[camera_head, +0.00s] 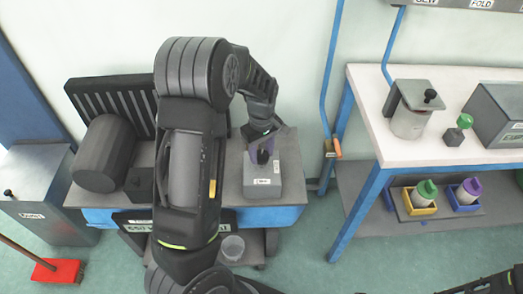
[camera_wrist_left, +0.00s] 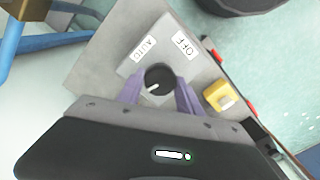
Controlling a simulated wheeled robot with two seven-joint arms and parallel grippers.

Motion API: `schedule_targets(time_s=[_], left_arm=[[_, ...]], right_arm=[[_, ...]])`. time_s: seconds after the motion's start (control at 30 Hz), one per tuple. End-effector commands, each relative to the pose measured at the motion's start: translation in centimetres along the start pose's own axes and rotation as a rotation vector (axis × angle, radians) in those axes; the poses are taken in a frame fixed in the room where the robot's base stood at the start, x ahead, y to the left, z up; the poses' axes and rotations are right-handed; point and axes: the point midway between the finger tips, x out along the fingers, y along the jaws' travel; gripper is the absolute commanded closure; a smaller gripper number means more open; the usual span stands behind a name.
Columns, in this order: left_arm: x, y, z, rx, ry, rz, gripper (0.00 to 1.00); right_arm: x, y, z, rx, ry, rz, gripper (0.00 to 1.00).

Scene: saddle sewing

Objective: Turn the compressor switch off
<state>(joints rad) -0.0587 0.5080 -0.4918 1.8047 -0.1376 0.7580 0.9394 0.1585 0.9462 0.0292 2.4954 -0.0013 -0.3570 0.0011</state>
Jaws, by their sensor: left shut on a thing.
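The compressor switch is a round black knob (camera_wrist_left: 160,78) on a grey control box (camera_wrist_left: 105,62). Labels AUTO and OFF sit on the box above the knob in the left wrist view. The knob's white mark points to the lower left in that view. My left gripper (camera_wrist_left: 157,92) is shut on the knob, with one purple finger on each side of it. In the head view the left gripper (camera_head: 262,137) reaches down to the knob (camera_head: 263,156) on top of the grey box (camera_head: 262,187). My right gripper's fingers do not show.
A dark cylinder (camera_head: 103,153) and a slatted panel stand left of my arm. A white bench (camera_head: 365,105) with a blue frame and blue hoses stands to the right.

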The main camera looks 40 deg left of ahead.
Motion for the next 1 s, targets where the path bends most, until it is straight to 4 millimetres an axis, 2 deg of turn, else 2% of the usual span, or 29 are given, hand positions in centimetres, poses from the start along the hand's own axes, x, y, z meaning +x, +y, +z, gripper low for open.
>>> schedule_targets(time_s=[0.2,0.4,0.9,0.93,1.0], left_arm=[[-0.17,0.03,-0.04,-0.145,0.001,0.001,0.98],[-0.10,0.03,-0.04,-0.219,0.001,0.001,0.98],[-0.05,0.04,-0.06,-0.245,0.001,0.002,0.98],[-0.05,0.04,-0.06,-0.245,0.001,0.002,0.56],[-0.04,0.04,-0.05,-0.244,0.001,0.002,0.51]], right_arm=[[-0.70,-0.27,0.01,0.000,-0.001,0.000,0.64],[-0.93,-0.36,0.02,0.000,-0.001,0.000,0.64],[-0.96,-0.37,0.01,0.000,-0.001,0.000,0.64],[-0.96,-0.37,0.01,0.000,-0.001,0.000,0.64],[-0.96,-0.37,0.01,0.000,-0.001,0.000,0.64]])
